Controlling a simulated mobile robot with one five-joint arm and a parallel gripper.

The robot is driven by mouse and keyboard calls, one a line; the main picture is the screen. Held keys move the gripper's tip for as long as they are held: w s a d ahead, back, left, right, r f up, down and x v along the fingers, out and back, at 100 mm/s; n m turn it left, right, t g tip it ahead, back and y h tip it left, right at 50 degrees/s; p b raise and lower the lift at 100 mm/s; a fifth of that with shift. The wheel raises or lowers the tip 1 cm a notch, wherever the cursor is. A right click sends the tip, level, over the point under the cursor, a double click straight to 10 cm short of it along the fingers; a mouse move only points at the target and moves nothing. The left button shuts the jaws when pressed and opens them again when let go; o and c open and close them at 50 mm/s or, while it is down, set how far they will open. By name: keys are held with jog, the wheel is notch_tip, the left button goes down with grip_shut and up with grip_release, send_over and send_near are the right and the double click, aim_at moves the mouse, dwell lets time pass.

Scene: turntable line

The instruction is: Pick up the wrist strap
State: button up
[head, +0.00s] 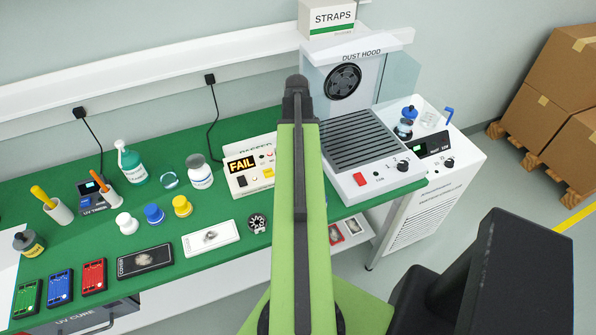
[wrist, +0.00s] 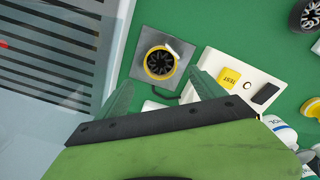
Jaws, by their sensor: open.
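In the wrist view, a yellow ring with a dark spoked centre and a pale tab (wrist: 160,62), which looks like the wrist strap, lies on a grey square plate (wrist: 143,37). My gripper (wrist: 161,82) is open, its two green fingers apart at the near side of the plate. The ring shows beyond the fingertips, between their lines, and nothing is held. The height of the fingers above it is hard to tell. In the head view my green arm covers that spot, and the gripper itself is hidden.
A tester (head: 249,168) reading FAIL stands beside the plate; its yellow TEST button (wrist: 230,77) is near one finger. The dust hood's slatted bed (head: 362,145) is on the other side. A STRAPS box (head: 333,18) sits on the shelf. Bottles and boards crowd the green bench's left.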

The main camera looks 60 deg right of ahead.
jog(key=f+b, duration=0.5)
jog(key=shift+s+a+f, duration=0.15)
jog(key=shift+s, duration=0.05)
jog(key=c, duration=1.6)
jog(key=shift+r, duration=0.2)
notch_tip(320, 180, up, 28)
jog(key=p, duration=2.8)
